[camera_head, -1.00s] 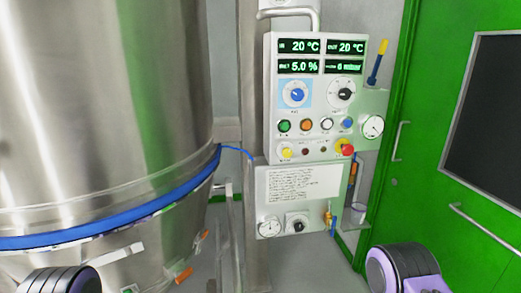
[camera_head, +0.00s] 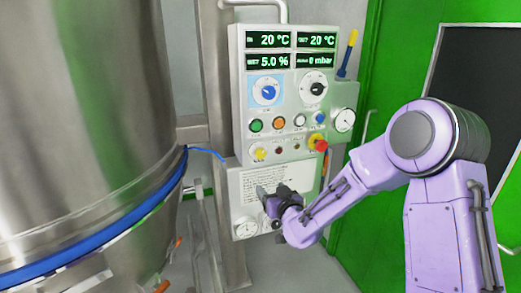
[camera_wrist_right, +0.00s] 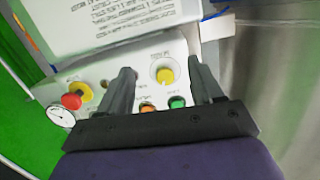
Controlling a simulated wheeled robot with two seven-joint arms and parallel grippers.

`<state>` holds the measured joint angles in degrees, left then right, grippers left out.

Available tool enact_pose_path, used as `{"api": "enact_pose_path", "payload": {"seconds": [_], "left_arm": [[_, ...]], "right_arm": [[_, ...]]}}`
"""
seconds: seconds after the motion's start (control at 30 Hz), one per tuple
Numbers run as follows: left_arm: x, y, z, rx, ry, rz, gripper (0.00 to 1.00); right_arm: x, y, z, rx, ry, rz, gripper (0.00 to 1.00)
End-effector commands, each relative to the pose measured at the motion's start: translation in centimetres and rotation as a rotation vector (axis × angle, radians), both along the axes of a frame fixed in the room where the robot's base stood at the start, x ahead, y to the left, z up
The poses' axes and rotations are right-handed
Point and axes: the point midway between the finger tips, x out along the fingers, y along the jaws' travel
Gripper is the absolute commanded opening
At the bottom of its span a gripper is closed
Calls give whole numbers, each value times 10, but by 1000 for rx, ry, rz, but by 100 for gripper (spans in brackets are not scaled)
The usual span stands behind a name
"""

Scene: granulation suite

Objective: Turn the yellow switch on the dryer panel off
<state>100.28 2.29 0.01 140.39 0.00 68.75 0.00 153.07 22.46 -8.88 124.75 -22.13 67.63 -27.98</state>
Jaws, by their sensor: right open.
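The dryer panel (camera_head: 240,100) is a grey box with displays, dials and buttons. The yellow switch (camera_head: 260,153) is a small yellow knob at its lower left; its setting is too small to read. My right gripper (camera_head: 273,192) is open in front of the white text label, just below the switch in the head view. In the right wrist view, the yellow switch (camera_wrist_right: 166,75) on its pale round plate appears between the two open fingertips (camera_wrist_right: 161,67), with no contact visible. My left gripper is out of view.
A red emergency knob on a yellow base (camera_head: 318,145) is right of the switch. Green (camera_head: 256,125) and orange (camera_head: 278,123) buttons sit above it. A large steel vessel (camera_head: 80,110) stands left; a green door (camera_head: 400,60) is at right.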

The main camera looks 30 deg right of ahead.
Motion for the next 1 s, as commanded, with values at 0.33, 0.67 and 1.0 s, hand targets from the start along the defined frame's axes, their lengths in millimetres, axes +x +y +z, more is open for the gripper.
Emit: {"api": "enact_pose_path", "payload": {"seconds": [0.33, 0.67, 1.0], "left_arm": [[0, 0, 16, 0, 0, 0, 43], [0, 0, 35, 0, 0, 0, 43], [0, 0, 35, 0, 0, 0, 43]], "right_arm": [[41, -23, 66, -59, -117, -1, 66], [103, -37, 65, -58, -117, 0, 66], [112, -39, 63, -57, -117, 0, 66]]}}
